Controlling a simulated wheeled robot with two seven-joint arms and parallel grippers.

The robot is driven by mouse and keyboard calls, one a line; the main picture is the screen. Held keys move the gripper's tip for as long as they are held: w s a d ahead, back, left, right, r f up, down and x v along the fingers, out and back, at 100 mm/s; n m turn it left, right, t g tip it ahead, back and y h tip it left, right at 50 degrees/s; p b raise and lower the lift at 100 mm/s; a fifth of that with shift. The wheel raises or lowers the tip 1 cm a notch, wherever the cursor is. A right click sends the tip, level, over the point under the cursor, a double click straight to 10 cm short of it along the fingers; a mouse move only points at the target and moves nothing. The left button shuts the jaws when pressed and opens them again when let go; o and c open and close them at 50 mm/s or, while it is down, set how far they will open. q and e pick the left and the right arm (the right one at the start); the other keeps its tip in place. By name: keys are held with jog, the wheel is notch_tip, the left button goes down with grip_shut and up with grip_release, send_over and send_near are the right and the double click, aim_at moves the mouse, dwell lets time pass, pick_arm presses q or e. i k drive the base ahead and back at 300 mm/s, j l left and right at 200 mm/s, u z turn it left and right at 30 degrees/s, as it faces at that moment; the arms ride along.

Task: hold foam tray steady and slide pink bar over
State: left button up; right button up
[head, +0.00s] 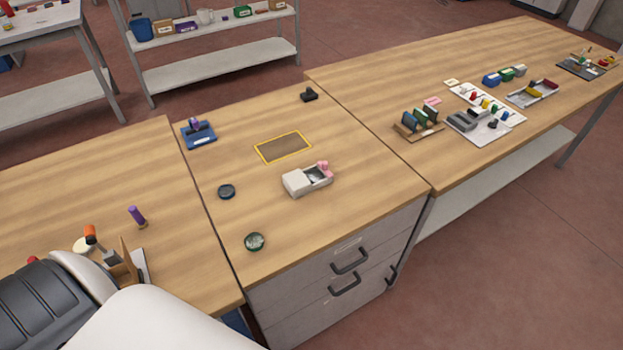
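The foam tray (296,183) is a small white block with an open recess, lying on the middle wooden bench top. The pink bar (325,168) sits at the tray's right end, beside the recess; whether it rests in the tray or on its rim is too small to tell. No gripper is near the tray or the bar. Neither my left nor my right gripper shows in the head view.
A yellow-edged rectangle (283,148) lies behind the tray. A dark round disc (226,191), a green round item (255,241), a blue holder (198,133) and a small black item (309,93) stand around it. The right bench (390,85) carries racks and trays. Bare wood surrounds the tray.

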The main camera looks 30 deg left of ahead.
aim_at(324, 165)
jog(key=i+l+u, duration=0.3)
jog(key=i, duration=0.15)
jog(key=i+l+u, duration=0.3)
jog(key=i+l, duration=0.05)
jog(key=i, duration=0.05)
